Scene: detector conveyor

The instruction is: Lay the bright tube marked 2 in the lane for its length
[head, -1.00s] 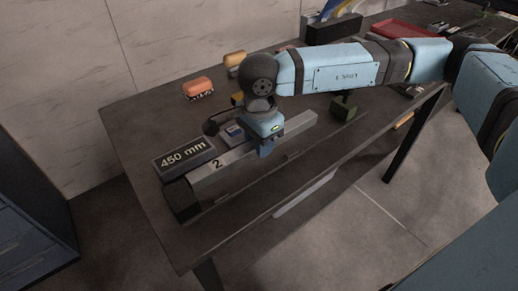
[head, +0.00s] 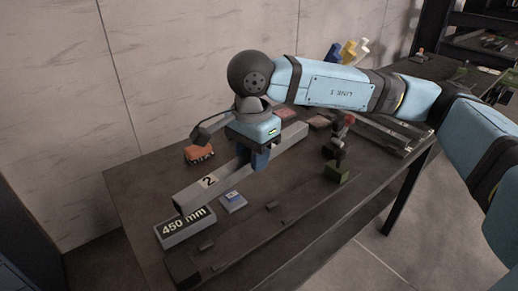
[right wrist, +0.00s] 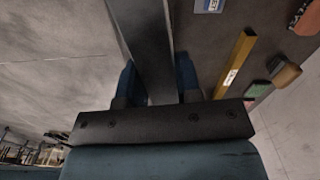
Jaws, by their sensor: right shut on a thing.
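The bright grey metal tube marked 2 (head: 208,182) is long and square-sided. My right gripper (head: 256,160) is shut around it and holds it, apparently raised above the table. The blue fingers stand on either side of the tube (right wrist: 150,50) in the right wrist view. In the head view its near end is just above the sign reading 450 mm (head: 186,227). A long dark lane (head: 255,229) with small raised blocks runs along the table's front side, beside the sign. Nothing lies in the part of it I see. My left gripper is not in view.
A small grey block with a blue label (head: 233,201) sits between tube and lane. An orange object (head: 199,154) is behind the tube. A yellow bar (right wrist: 238,62) shows in the right wrist view.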

